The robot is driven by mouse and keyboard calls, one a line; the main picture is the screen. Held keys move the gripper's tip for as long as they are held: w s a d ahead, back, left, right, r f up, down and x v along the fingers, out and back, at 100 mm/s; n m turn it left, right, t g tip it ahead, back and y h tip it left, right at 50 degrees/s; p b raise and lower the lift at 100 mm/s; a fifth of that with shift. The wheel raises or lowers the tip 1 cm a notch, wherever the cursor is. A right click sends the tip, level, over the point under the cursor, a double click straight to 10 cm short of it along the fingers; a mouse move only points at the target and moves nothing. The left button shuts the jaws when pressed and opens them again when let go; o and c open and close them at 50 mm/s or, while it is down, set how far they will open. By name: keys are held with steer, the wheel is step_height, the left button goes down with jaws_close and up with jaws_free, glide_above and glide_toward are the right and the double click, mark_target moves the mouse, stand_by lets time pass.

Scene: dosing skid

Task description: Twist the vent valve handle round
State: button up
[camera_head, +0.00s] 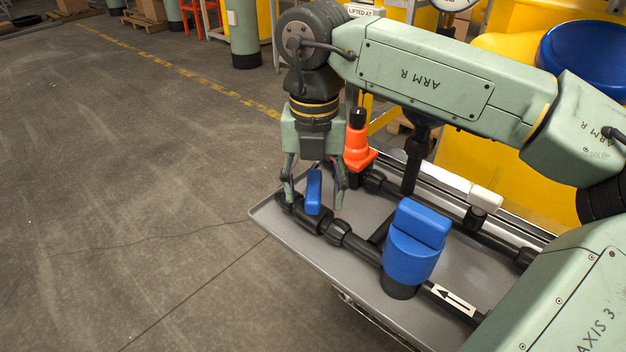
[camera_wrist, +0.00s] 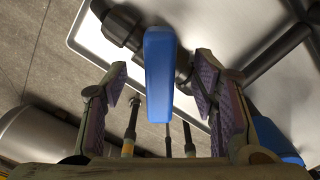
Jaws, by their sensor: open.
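A narrow blue lever handle (camera_head: 314,192) stands on a small black valve at the near left end of the black pipe run. I take it for the vent valve handle, though no label on it is readable. My gripper (camera_head: 315,200) points down over it, with one finger on each side. In the wrist view the blue handle (camera_wrist: 160,75) lies lengthwise between the open fingers (camera_wrist: 160,82), with a visible gap on both sides. Neither finger appears to touch it.
The pipes run over a grey tray (camera_head: 270,215). A large blue knob (camera_head: 412,250) stands nearer, beside a white arrow label (camera_head: 453,299). A white handle (camera_head: 485,199) is farther right. Open floor lies left.

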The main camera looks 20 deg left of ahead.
steer(key=shift+r+p, duration=2.4)
steer(key=shift+r, duration=1.15)
steer(key=shift+c, duration=0.2)
